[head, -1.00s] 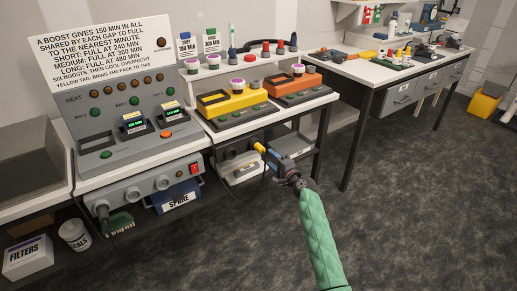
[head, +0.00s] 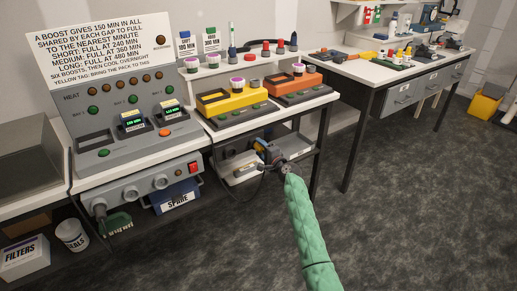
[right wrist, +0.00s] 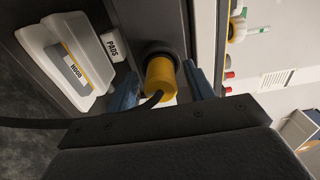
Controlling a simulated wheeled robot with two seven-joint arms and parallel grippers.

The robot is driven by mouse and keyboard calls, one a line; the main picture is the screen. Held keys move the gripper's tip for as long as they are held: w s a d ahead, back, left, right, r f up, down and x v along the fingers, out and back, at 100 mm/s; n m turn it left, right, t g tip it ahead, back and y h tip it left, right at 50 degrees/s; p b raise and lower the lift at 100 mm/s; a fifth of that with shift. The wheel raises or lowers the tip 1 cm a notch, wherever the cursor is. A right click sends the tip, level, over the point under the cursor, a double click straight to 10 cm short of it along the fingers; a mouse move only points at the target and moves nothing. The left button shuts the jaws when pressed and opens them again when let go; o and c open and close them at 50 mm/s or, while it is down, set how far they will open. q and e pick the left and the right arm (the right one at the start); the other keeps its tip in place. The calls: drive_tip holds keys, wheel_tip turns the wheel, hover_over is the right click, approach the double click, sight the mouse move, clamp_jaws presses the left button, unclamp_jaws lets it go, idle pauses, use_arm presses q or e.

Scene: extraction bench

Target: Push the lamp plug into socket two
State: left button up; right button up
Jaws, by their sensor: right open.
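The yellow lamp plug (right wrist: 160,80) shows in the right wrist view, its front end at a dark round ring (right wrist: 158,52) on a dark panel. A black cable runs from its back to the left. My right gripper (right wrist: 163,90) is open, with its blue fingers on either side of the plug and visible gaps between. In the head view my right gripper (head: 268,153) is under the bench, hiding most of the plug. My left gripper is not in view.
A pale box labelled HOOD (right wrist: 65,70) and a PADS label (right wrist: 112,46) are close to the right gripper. A blue SPARE box (head: 177,197) is below the sockets. The bench edge (head: 270,112) is above the gripper.

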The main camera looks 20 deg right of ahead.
drive_tip(key=shift+c, duration=1.1)
clamp_jaws()
drive_tip(key=shift+s, duration=0.1)
drive_tip(key=shift+p+v, duration=0.6)
drive_tip(key=shift+v, duration=2)
